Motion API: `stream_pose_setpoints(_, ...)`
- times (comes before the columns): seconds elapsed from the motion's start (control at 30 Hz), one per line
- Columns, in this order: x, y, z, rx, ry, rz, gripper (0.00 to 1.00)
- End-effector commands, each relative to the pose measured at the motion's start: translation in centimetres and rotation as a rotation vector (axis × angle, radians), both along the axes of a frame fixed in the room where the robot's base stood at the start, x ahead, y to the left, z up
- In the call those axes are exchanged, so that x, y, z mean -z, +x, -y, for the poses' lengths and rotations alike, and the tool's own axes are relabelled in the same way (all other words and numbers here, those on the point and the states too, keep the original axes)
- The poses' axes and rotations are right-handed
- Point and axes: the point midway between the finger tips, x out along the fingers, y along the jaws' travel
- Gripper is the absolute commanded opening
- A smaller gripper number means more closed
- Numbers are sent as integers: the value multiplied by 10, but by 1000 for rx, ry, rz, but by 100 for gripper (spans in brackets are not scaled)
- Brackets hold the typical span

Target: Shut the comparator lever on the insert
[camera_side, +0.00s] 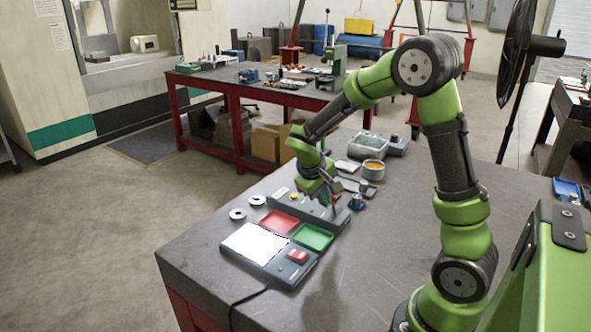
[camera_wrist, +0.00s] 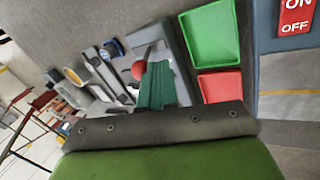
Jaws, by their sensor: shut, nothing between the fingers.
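The comparator (camera_side: 312,212) is a long, low grey fixture on the bench, under my gripper. In the wrist view its grey base (camera_wrist: 178,50) runs behind my fingers. A red ball knob (camera_wrist: 138,70), which looks like the end of the lever, shows just beside my fingertips. I cannot tell whether it touches them or at what angle the lever stands. My gripper (camera_side: 331,200) points down over the fixture; its green fingers (camera_wrist: 158,72) are together with nothing between them. The insert is not distinguishable; my gripper hides part of the fixture.
Two metal rings (camera_side: 237,214) lie at left. A blue-based part (camera_side: 357,202) and a cup (camera_side: 373,169) stand behind right.

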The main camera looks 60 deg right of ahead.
Motion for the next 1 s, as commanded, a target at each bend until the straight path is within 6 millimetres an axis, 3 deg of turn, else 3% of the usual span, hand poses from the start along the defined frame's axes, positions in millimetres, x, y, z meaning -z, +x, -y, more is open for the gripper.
stream_pose_setpoints(0.53, -8, 0, 15, 7, 129, 3, 0)
stream_pose_setpoints(1.0, -19, -1, 58, 11, 502, 4, 0)
